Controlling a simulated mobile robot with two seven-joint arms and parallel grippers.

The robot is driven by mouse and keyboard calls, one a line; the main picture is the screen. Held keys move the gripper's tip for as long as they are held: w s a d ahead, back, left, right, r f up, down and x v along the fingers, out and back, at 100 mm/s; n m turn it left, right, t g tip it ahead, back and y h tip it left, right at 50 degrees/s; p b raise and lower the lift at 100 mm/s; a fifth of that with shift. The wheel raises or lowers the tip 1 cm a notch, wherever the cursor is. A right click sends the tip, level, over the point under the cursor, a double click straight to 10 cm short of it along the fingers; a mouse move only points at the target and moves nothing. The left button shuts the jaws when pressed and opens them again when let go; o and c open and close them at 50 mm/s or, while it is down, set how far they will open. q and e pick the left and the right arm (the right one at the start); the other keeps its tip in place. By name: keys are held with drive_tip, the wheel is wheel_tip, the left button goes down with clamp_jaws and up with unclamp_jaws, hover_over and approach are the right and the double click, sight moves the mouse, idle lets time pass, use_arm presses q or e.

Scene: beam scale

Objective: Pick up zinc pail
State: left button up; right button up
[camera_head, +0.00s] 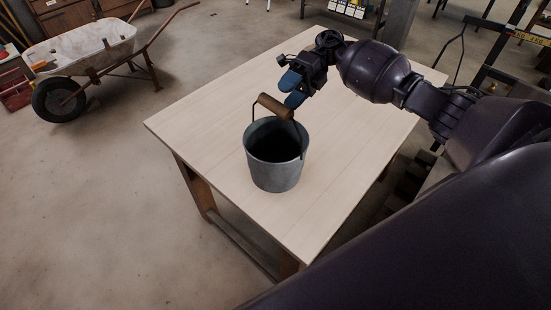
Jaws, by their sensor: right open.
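The zinc pail (275,172) is a grey metal bucket standing upright on the light wooden table (205,120). Its wire bail is raised, with a brown wooden grip (275,106) above the rim. My right gripper (291,91) has blue fingertips and is open just behind and above the wooden grip, close to it. I cannot tell whether a finger touches the grip. The pail's inside is dark and looks empty. My left gripper is not in view.
The tabletop around the pail is clear. A wheelbarrow (88,45) stands on the concrete floor at the upper left, apart from the table. A red crate (14,88) is at the far left edge. My right arm covers the right side of the view.

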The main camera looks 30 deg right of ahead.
drive_tip(key=p+x, duration=0.1)
drive_tip(key=x, duration=0.5)
drive_tip(key=shift+a+p, duration=0.4)
drive_tip(key=shift+w, duration=0.1)
drive_tip(key=c, duration=0.7)
clamp_jaws()
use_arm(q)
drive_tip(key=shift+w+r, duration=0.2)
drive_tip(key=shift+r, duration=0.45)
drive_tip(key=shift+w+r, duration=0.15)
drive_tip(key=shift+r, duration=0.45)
